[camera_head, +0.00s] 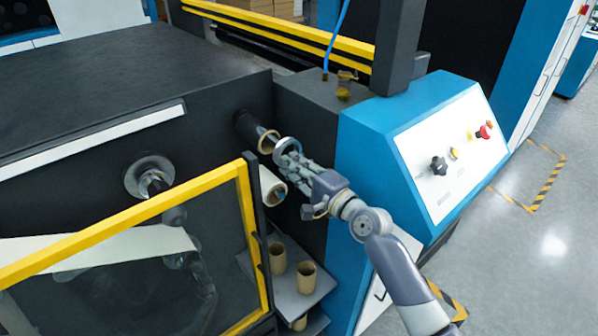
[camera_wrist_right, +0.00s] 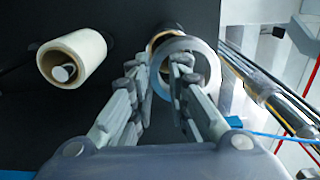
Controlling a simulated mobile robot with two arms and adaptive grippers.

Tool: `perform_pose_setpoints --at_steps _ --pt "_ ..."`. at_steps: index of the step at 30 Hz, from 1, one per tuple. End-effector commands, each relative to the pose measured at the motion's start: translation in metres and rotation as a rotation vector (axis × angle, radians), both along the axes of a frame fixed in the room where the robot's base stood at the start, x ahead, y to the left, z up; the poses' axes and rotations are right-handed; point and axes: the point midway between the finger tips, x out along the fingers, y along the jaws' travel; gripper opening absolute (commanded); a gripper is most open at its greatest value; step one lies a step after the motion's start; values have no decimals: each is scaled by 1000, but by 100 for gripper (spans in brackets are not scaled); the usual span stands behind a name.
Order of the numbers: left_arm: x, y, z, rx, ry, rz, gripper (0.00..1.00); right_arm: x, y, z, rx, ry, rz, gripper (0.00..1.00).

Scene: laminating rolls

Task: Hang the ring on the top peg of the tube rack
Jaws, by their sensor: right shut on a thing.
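My right gripper (camera_head: 292,158) is shut on a grey metal ring (camera_head: 287,145), gripping its rim. The ring also shows between the fingertips in the right wrist view (camera_wrist_right: 209,66). Just behind it, a dark peg (camera_head: 247,126) with a brown tube end (camera_head: 267,141) sticks out from the black machine side. In the wrist view, the brown tube end (camera_wrist_right: 157,42) lies partly behind the ring; I cannot tell whether they touch. Below in the head view, a white roll (camera_head: 272,187) sits on another holder, also in the wrist view (camera_wrist_right: 75,56). My left gripper is not in view.
A yellow-framed clear door (camera_head: 245,215) stands left of my right arm. A shelf (camera_head: 304,300) below holds brown tubes (camera_head: 306,277). A blue control cabinet (camera_head: 365,150) with knobs is close on the right. A spindle (camera_head: 150,177) projects at left.

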Motion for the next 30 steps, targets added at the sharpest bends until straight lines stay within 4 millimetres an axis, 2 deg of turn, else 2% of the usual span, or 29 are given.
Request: perform_pose_setpoints --at_steps 30 --pt "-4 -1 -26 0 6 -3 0 48 34 4 5 -6 -1 0"
